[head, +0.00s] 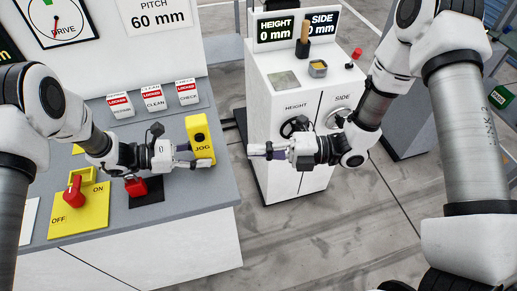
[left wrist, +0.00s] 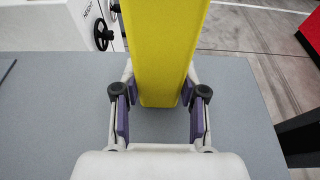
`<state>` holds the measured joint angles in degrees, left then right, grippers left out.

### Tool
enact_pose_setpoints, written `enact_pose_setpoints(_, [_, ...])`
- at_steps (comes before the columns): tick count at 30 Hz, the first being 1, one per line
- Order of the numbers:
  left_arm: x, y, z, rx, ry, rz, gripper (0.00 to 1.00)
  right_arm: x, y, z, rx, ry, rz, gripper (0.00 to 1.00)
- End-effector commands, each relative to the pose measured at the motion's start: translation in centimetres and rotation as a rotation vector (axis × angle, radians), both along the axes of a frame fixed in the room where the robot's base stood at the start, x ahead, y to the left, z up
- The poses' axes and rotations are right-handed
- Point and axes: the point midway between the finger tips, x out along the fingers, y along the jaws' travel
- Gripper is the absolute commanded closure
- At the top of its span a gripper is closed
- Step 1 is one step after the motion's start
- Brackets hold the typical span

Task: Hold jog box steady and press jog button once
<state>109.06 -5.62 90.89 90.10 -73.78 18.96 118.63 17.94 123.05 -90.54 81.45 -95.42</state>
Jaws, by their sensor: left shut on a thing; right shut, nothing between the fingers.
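The left wrist view shows the yellow box (left wrist: 168,50) between the two purple finger pads of my left gripper (left wrist: 160,106). My right gripper (head: 255,150) is shut and empty, to the right of the box and apart from it, with its fingers pointing left toward it.
The console (head: 200,199) carries a yellow OFF/ON switch panel (head: 94,216), a red knob (head: 136,188) and several LOCKED tags (head: 153,98). A white cabinet (head: 262,100) with HEIGHT and SIDE displays stands behind my right gripper. Open floor (head: 300,240) lies in front of it.

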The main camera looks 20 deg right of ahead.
Motion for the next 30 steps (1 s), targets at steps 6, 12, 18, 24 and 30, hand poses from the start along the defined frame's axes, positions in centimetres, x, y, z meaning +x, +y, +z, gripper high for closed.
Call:
enact_pose_setpoints(6, [0.0,0.0,0.1,-0.001,-0.001,0.000,0.78,0.0,0.0,0.0,0.000,0.000,0.000,1.00])
enact_pose_setpoints(12, [0.0,0.0,0.1,-0.001,-0.001,0.000,0.78,0.0,0.0,0.0,0.000,0.000,0.000,1.00])
enact_pose_setpoints(18, [0.0,0.0,0.0,0.000,-0.001,0.000,0.29,0.0,0.0,0.0,0.000,0.000,0.000,1.00])
enact_pose_setpoints(24, [0.0,0.0,0.0,0.000,0.000,0.000,0.29,0.0,0.0,0.0,0.000,0.000,0.000,1.00])
enact_pose_setpoints(30, [0.1,1.6,0.6,-0.001,-0.001,0.003,0.29,0.0,0.0,0.0,0.000,0.000,0.000,1.00])
